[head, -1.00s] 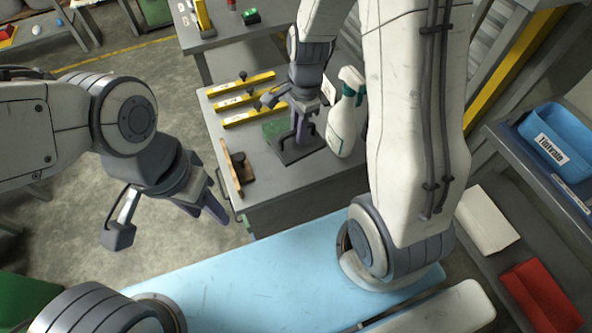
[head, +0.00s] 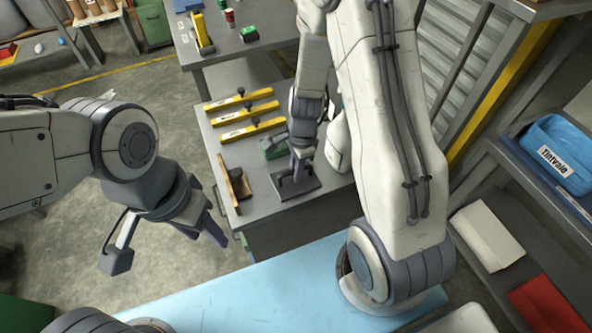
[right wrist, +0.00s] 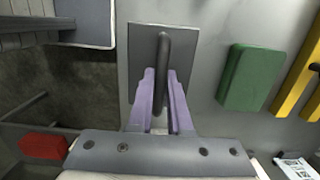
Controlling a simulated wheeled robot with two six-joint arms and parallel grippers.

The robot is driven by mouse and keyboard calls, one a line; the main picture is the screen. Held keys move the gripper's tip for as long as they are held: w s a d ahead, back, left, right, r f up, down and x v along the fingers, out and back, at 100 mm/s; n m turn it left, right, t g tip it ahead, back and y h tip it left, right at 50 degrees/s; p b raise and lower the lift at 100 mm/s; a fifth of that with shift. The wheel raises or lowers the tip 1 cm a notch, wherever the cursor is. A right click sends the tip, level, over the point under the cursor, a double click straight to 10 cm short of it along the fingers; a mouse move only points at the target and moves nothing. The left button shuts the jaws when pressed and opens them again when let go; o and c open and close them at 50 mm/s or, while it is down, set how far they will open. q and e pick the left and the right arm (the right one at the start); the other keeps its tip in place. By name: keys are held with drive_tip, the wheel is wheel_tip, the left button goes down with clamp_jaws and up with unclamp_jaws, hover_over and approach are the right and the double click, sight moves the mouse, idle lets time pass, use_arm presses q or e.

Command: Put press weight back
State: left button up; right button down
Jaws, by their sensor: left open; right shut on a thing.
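The press weight, a dark grey plate with an upright bar handle (right wrist: 163,48), is in my right gripper (right wrist: 162,90). The purple fingers are shut on the handle. In the head view the press weight (head: 311,187) is at the near part of the grey workbench (head: 322,208), low over or on its top; I cannot tell whether it touches. My right gripper (head: 299,168) is above it there. A green block (head: 270,150) lies just behind it, apart in the right wrist view (right wrist: 250,78). My left gripper (head: 211,229) is open and empty, left of the bench.
Several yellow bars (head: 240,114) lie at the back of the bench. A wooden piece with a dark block (head: 232,182) lies at its left edge. A white spray bottle (head: 337,146) is partly behind my right arm. A blue bin (head: 560,150) sits on the right shelf.

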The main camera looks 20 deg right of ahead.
drive_tip(key=shift+r, duration=0.1)
drive_tip(key=c, duration=0.8)
unclamp_jaws()
drive_tip(key=shift+c, duration=0.2)
drive_tip(key=shift+r, duration=0.45)
wheel_tip(320, 180, up, 10)
drive_tip(key=d+p, duration=0.1)
drive_tip(key=p, duration=0.1)
drive_tip(key=s+a+r+n, duration=0.5)
drive_tip(key=s+a+n, duration=0.2)
drive_tip(key=n, duration=0.5)
drive_tip(key=s+a+r+n, duration=0.5)
drive_tip(key=s+a+n, duration=0.1)
drive_tip(key=s+n, duration=0.5)
drive_tip(key=shift+a+r+n, duration=0.15)
drive_tip(key=shift+a+n, duration=0.2)
drive_tip(key=shift+n, duration=0.65)
